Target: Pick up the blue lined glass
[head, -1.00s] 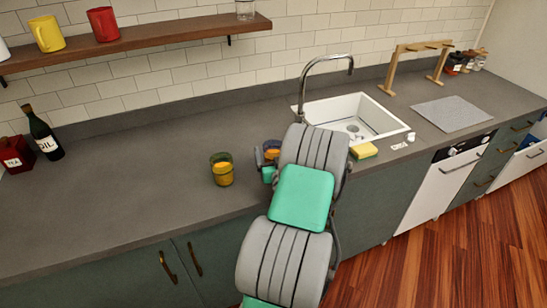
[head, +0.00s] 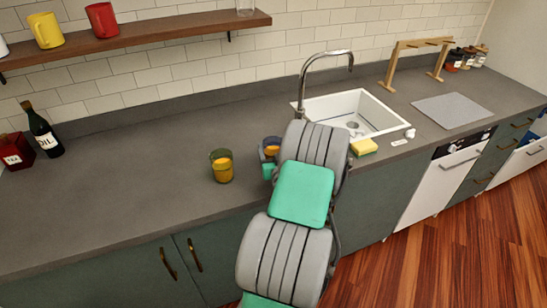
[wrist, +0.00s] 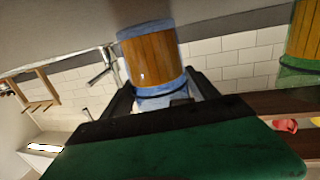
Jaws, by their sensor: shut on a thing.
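The blue lined glass (head: 271,147) has blue bands and an amber-brown middle. In the head view it is partly hidden behind my arm, just left of the sink. In the wrist view the glass (wrist: 154,62) sits between the two fingers of my gripper (wrist: 158,97), which is shut on it. In the head view most of my gripper (head: 268,170) is hidden by my arm. A similar green lined glass (head: 221,167) stands on the counter to the left, apart from my gripper. It also shows at the right edge of the wrist view (wrist: 302,45).
The white sink (head: 385,117) with its tap (head: 302,85) lies right of my gripper. A yellow sponge (head: 363,147) lies at the sink's front edge. An oil bottle (head: 43,132) and a red tea tin (head: 16,152) stand far left. The grey counter (head: 130,175) between is clear.

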